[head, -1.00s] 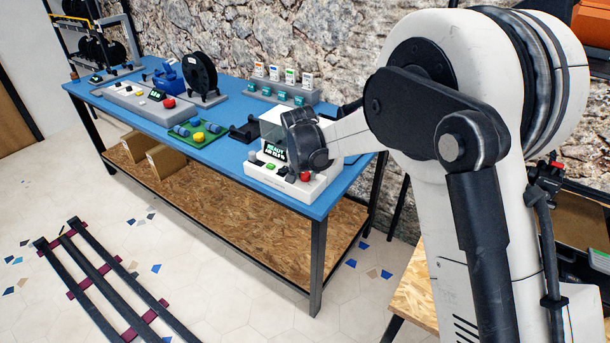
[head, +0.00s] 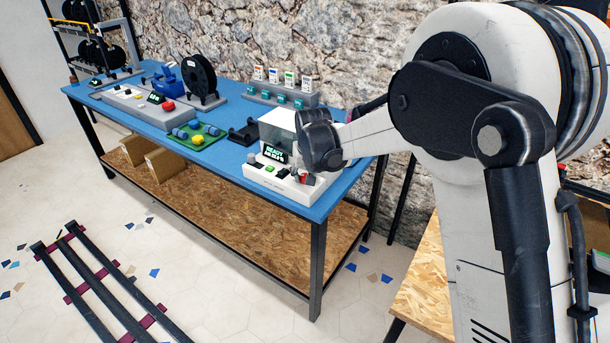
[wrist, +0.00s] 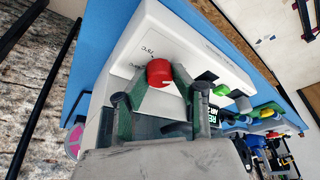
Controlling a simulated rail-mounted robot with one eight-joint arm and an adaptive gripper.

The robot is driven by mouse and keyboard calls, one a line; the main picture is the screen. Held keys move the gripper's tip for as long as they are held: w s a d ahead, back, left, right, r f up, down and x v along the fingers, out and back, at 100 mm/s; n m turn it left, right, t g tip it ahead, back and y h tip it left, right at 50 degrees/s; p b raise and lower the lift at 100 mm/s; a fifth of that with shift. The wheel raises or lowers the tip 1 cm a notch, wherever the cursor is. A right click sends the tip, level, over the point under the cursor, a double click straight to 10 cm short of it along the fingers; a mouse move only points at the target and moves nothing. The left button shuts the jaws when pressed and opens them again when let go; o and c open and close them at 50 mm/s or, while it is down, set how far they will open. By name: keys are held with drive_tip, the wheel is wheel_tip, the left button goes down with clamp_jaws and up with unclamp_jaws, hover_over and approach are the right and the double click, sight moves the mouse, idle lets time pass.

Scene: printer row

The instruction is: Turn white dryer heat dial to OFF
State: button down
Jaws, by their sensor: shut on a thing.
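The white dryer (head: 283,193) stands at the front right corner of the blue table, and its white top fills much of the wrist view (wrist: 140,45). Its red heat dial (wrist: 160,72) shows in the wrist view with small temperature markings beside it, too small to read surely. In the head view the dial (head: 304,178) is partly hidden by my gripper. My gripper (wrist: 161,80) is shut on the red dial, one dark green finger on each side. I cannot read the dial's setting. The dryer's display (head: 274,154) shows green text, which is unclear.
A green button (wrist: 222,90) and a black switch (wrist: 207,76) sit beside the dial on the dryer. A black holder (head: 245,134), a green tray (head: 185,139) and a black spool (head: 201,75) stand farther left on the blue table (head: 227,165). A stone wall rises behind.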

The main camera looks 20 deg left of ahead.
drive_tip(key=c, duration=1.4)
unclamp_jaws()
drive_tip(key=shift+c, duration=0.2)
drive_tip(key=v, duration=1.2)
